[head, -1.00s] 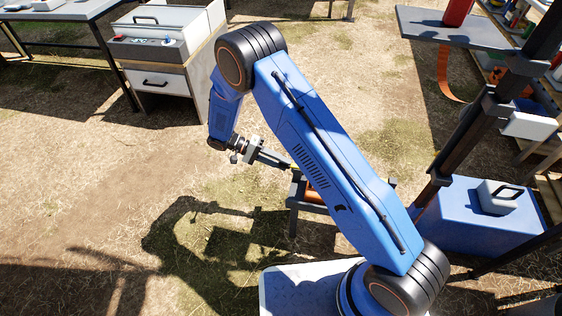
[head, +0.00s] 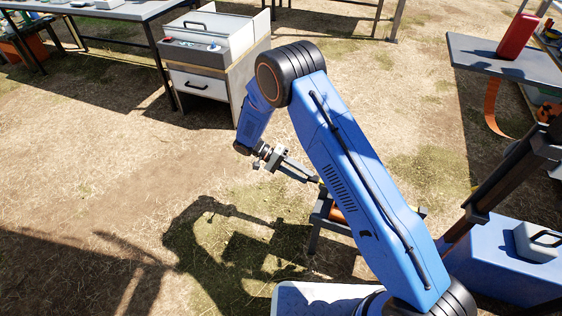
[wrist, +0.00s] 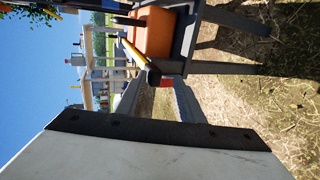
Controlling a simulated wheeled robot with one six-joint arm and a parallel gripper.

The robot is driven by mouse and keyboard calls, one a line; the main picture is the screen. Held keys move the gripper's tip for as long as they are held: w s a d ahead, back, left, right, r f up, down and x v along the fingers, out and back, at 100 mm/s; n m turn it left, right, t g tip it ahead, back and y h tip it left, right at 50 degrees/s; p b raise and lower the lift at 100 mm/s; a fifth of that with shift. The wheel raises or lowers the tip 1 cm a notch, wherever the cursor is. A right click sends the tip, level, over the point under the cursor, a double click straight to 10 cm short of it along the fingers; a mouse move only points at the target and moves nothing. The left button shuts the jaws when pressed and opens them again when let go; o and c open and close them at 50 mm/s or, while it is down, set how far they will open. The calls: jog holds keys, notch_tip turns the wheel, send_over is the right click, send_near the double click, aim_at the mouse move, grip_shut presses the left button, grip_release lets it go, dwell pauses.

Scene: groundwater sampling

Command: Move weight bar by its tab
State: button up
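My gripper (head: 312,177) reaches right from the wrist in the head view, with its tip at the upper left corner of a small dark stand (head: 314,238). A yellow spot shows at that tip. An orange block (head: 338,213) sits on the stand, partly hidden by my blue arm. The wrist view is turned sideways and shows the orange block (wrist: 153,32) on the dark stand (wrist: 187,38). A yellow and black rod (wrist: 139,55) crosses near it, with a small red part (wrist: 167,83) beside it. I cannot identify the weight bar or its tab for certain. The finger opening cannot be made out.
A blue chest (head: 495,262) with a grey handled case (head: 538,241) stands at the right. A white-topped cabinet (head: 205,88) stands upper left. A red container (head: 517,36) is on a table (head: 480,56) at upper right. Dry ground at left is free.

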jog(key=v, duration=1.4)
